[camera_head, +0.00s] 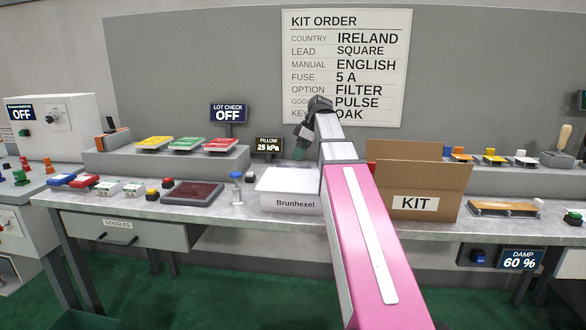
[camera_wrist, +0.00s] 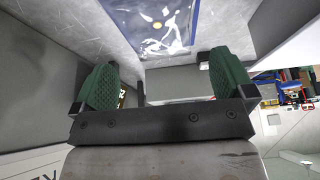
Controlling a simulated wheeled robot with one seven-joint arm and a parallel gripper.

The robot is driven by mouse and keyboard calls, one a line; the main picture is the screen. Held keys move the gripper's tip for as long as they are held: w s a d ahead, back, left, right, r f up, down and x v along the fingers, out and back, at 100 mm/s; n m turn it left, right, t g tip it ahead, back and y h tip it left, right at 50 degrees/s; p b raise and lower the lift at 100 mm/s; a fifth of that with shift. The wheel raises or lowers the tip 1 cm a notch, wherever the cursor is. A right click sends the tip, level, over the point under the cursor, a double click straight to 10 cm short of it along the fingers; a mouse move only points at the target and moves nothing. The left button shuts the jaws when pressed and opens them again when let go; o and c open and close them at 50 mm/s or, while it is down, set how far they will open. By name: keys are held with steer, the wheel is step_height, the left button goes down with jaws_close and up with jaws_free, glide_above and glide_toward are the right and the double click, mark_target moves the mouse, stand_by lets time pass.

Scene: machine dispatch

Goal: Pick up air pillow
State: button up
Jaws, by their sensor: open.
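My gripper (camera_wrist: 164,78) is open, with its two green ridged pads wide apart and nothing between them. In the head view my gripper (camera_head: 301,147) hangs above the back of the bench, behind a white box marked Brunhexel (camera_head: 289,187). A display reading PILLOW 25 kPa (camera_head: 268,145) stands just left of it. In the wrist view a flat blue patch with white marks and a small orange dot (camera_wrist: 168,24) lies on the grey surface beyond the fingers. I cannot tell whether this is the air pillow. No air pillow shows clearly in the head view; my arm hides part of the bench.
An open cardboard KIT box (camera_head: 414,204) stands right of my arm. A dark red pad (camera_head: 193,194) and a small blue-topped item (camera_head: 237,187) are left of the white box. Coloured packets (camera_head: 187,144) lie on the raised shelf. A kit order board (camera_head: 345,68) hangs behind.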

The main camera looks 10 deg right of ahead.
mark_target(293, 164)
steer(key=shift+x, duration=2.6)
steer(key=c, duration=0.8)
